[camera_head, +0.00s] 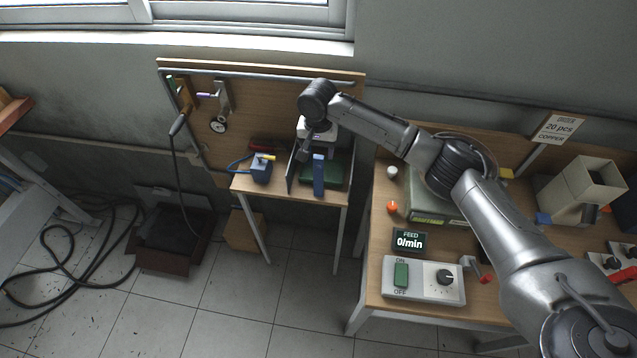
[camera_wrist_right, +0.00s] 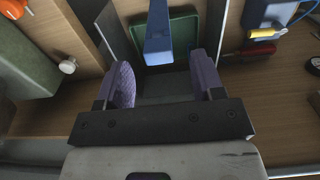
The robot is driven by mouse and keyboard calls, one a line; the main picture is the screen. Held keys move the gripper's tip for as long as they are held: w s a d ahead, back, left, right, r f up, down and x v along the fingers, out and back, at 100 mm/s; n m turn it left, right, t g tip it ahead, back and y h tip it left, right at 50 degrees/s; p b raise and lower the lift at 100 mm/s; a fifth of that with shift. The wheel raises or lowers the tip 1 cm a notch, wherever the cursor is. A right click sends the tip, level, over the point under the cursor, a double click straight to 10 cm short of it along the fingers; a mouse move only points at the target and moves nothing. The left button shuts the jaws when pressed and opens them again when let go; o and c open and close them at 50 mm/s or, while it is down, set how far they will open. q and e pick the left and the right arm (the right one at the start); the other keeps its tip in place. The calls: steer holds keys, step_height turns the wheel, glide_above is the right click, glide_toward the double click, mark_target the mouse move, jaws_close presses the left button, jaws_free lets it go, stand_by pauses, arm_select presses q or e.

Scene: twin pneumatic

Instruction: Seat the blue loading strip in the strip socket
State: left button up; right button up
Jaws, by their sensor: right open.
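The blue loading strip (camera_head: 318,176) is at the small side table by the green tray. In the right wrist view the strip (camera_wrist_right: 158,36) comes in from the top, with its near end just beyond the gap between my fingers. My right gripper (camera_head: 312,152) is over this table, close to the strip; in the wrist view the gripper (camera_wrist_right: 163,82) is open, its purple pads apart with nothing between them. Whether the strip stands or leans is unclear. I cannot make out the strip socket with certainty. My left gripper is not in view.
The green tray (camera_wrist_right: 184,50) lies behind the strip, with dark upright plates nearby. A blue block with a cable (camera_head: 261,172) and a yellow-handled screwdriver (camera_wrist_right: 258,33) are beside it. The right bench carries a control box (camera_head: 424,281) and a feed display (camera_head: 409,241).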

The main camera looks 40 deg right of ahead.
mark_target(319, 157)
steer(key=shift+s+f+b, duration=0.1)
steer(key=shift+f+b, duration=0.4)
steer(key=shift+f, duration=2.15)
steer(key=shift+c, duration=0.2)
jaws_close()
